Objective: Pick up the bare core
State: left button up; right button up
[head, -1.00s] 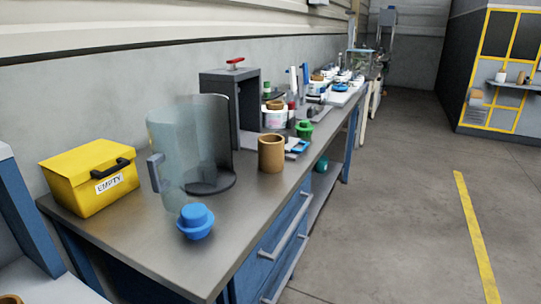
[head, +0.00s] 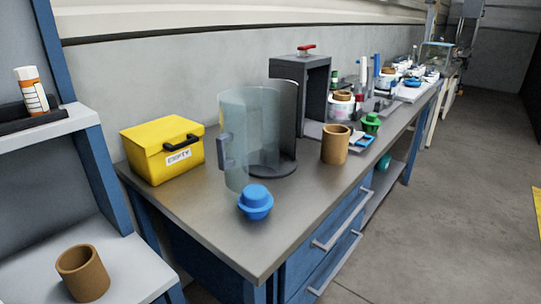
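A bare brown core (head: 335,144), an open hollow cylinder, stands upright on the metal workbench (head: 222,214), right of the clear guard. Another bare brown core (head: 83,274) stands upright on the grey lower shelf at the bottom left. I cannot tell from the view which of these the task means. Farther back on the bench, smaller brown rings sit on white reels (head: 341,106). Neither of my grippers is in view.
A blue knobbed plug (head: 255,202) sits near the bench's front edge, before a clear curved guard (head: 240,140) with a handle. A yellow box (head: 162,151) marked EMPTY, a dark frame (head: 318,88) and a green plug (head: 371,123) also stand there. Open floor lies right.

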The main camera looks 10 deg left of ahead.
aim_at(336, 138)
jog(key=z, duration=1.15)
jog(key=i, duration=4.3)
jog(key=u, duration=4.95)
